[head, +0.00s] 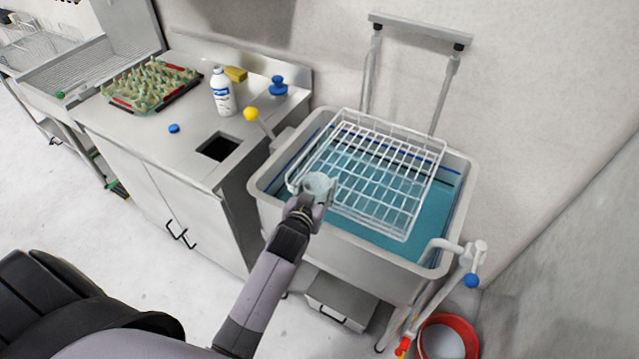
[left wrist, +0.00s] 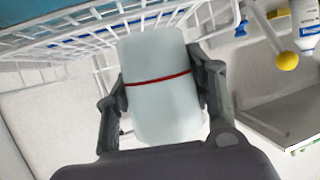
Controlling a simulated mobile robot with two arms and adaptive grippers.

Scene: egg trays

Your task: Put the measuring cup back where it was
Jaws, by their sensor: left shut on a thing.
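The measuring cup (left wrist: 160,100) is a pale, translucent cup with a red line around it. My left gripper (left wrist: 163,95) is shut on it, one finger on each side. In the head view the cup (head: 318,184) shows at the end of my left arm, by the near left corner of the white wire rack (head: 437,150). My left gripper (head: 316,197) covers part of it there. I cannot tell whether the cup touches the rack. My right gripper is not in view.
The rack lies over a grey sink (head: 262,190) of blue-green water. A counter (head: 150,145) at left holds an egg tray (head: 112,95), a white bottle (head: 222,92), a yellow sponge (head: 236,74) and a square hole (head: 217,147). A red bucket (head: 478,335) stands at lower right.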

